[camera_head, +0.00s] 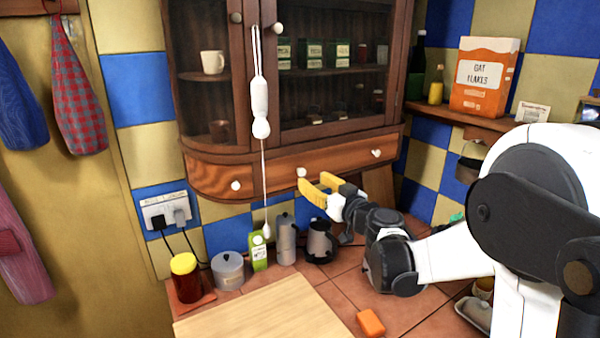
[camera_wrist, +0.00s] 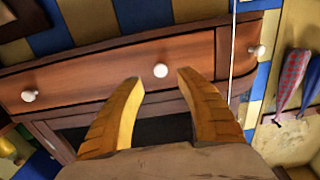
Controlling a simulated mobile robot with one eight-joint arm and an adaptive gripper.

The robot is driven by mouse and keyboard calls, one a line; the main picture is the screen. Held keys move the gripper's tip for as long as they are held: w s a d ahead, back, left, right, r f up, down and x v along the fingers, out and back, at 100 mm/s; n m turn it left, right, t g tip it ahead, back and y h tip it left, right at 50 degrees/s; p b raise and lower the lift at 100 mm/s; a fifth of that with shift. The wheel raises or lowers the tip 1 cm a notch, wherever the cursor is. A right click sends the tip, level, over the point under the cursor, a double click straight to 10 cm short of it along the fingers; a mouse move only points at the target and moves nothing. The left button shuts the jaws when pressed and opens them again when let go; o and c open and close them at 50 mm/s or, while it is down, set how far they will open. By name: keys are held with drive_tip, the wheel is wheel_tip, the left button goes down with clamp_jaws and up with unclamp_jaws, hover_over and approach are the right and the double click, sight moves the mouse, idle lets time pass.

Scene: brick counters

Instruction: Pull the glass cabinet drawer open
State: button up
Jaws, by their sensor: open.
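The glass cabinet (camera_head: 290,80) hangs on the tiled wall, with a wooden drawer (camera_head: 335,162) along its bottom edge. The drawer looks shut. It has white knobs: a left knob (camera_head: 301,172) and a right knob (camera_head: 377,153). My gripper (camera_head: 320,188) is open, its yellow fingers just below and beside the left knob in the head view. In the wrist view the same knob (camera_wrist: 160,70) lies ahead of the gap between my open fingers (camera_wrist: 157,82), a little beyond the tips. I cannot tell whether a finger touches it.
A white cord with a hanging holder (camera_head: 260,110) drops in front of the cabinet, left of my gripper. A curved corner section with its own knob (camera_head: 236,186) is further left.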

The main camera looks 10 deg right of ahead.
sight(303, 173)
drive_tip(key=x, duration=0.6)
drive_tip(key=shift+w+a+b, duration=0.15)
drive_tip(key=shift+w+b, duration=0.15)
